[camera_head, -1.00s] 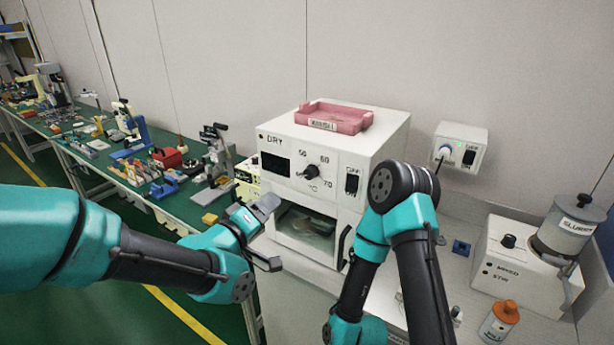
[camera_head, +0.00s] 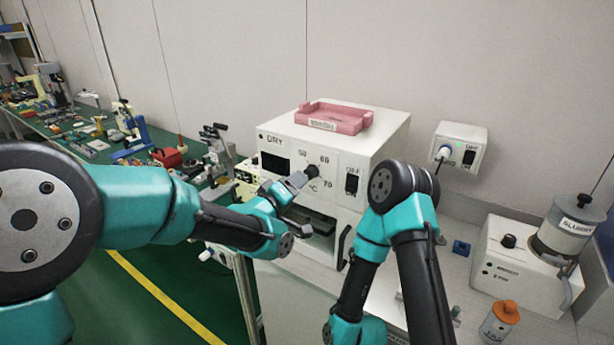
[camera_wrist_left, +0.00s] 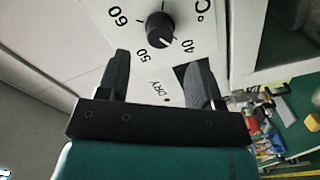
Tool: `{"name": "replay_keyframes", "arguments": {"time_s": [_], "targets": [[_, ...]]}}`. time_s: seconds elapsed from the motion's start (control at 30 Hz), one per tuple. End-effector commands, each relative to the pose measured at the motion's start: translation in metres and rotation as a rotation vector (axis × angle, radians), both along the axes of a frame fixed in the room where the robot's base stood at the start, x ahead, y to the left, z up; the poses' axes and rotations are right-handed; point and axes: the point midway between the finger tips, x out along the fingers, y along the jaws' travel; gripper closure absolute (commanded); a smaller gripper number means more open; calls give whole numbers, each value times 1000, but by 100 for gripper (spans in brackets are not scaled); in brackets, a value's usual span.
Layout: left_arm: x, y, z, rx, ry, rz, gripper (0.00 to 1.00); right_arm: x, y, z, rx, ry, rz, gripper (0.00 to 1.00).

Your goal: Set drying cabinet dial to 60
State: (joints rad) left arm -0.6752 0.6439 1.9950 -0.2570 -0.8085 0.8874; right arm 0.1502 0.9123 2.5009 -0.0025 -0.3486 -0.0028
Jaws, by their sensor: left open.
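The white drying cabinet (camera_head: 375,150) stands on the bench, with a dark display and a black dial knob (camera_head: 311,171) on its front. Labels 50, 60 and 70 show around the knob. In the left wrist view the knob (camera_wrist_left: 160,29) lies just beyond my fingertips, among the marks 40, 50 and 60. A pale pointer line seems to face between 40 and 50. My left gripper (camera_head: 296,192) is open in front of the dial, its fingers (camera_wrist_left: 160,66) apart and empty. It hides part of the dial panel. My right arm shows, but its gripper does not.
A pink tray (camera_head: 335,118) sits on top of the cabinet. A black rocker switch (camera_head: 352,184) is right of the dial, and a dark door handle (camera_head: 345,247) is below. My right arm stands before the cabinet's right side. An orange-capped bottle (camera_head: 500,323) is at lower right.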

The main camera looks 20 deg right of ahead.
Motion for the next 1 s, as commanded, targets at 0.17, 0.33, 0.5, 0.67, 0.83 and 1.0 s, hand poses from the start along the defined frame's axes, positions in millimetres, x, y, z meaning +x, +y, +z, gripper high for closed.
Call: {"name": "replay_keyframes", "arguments": {"time_s": [0.17, 0.33, 0.5, 0.67, 0.83, 1.0], "targets": [[19, -25, -1, 1, -1, 0, 40, 0, 0, 0, 0, 0, 0, 100], [33, -42, -1, 1, 0, -1, 40, 0, 0, 0, 0, 0, 0, 100], [40, -50, 0, 1, -1, 0, 40, 0, 0, 0, 0, 0, 0, 100], [40, -51, 0, 1, -1, 0, 40, 0, 0, 0, 0, 0, 0, 100], [40, -51, 0, 1, -1, 0, 45, 0, 0, 0, 0, 0, 0, 100], [40, -50, 0, 1, -1, 0, 61, 0, 0, 0, 0, 0, 0, 100]]}}
